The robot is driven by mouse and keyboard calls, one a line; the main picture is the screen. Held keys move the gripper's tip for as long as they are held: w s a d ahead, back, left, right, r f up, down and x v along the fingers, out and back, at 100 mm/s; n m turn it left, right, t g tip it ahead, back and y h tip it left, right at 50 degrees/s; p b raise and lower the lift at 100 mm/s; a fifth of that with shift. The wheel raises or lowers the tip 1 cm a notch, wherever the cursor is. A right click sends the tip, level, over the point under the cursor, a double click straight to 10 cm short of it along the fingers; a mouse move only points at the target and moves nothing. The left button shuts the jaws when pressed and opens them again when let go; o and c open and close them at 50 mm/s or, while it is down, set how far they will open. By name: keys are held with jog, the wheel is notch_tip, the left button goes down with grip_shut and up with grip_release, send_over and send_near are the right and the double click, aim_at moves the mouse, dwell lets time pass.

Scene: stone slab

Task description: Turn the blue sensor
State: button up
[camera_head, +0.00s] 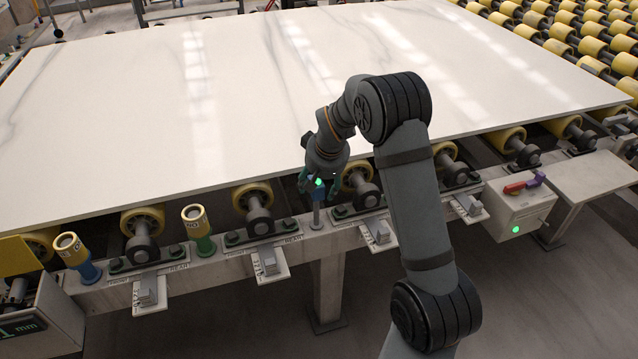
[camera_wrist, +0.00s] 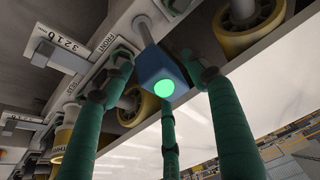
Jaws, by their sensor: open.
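The blue sensor (camera_head: 318,192) is a small blue block on a grey post at the slab's front edge, with a lit green light on its face. In the wrist view the blue sensor (camera_wrist: 158,66) shows close up, its green light facing the camera. My gripper (camera_head: 318,178) is right at the sensor, coming from above. In the wrist view the green fingers of my gripper (camera_wrist: 160,74) are spread around the sensor, with gaps visible beside it. The gripper is open. Whether any finger touches the sensor I cannot tell.
A large white stone slab (camera_head: 250,90) lies on yellow rollers (camera_head: 253,197) behind the sensor. Yellow-topped posts with a blue base (camera_head: 88,270) and a green base (camera_head: 205,243) stand left.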

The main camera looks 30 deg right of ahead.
jog(key=v, duration=1.2)
jog(key=shift+w, duration=0.1)
jog(key=x, duration=1.2)
jog(key=shift+f, duration=0.25)
jog(key=shift+r+m+b, duration=0.2)
jog(key=shift+m+b, duration=0.2)
jog(key=shift+m, duration=0.4)
jog(key=shift+r+n, duration=0.1)
jog(key=shift+n, duration=0.2)
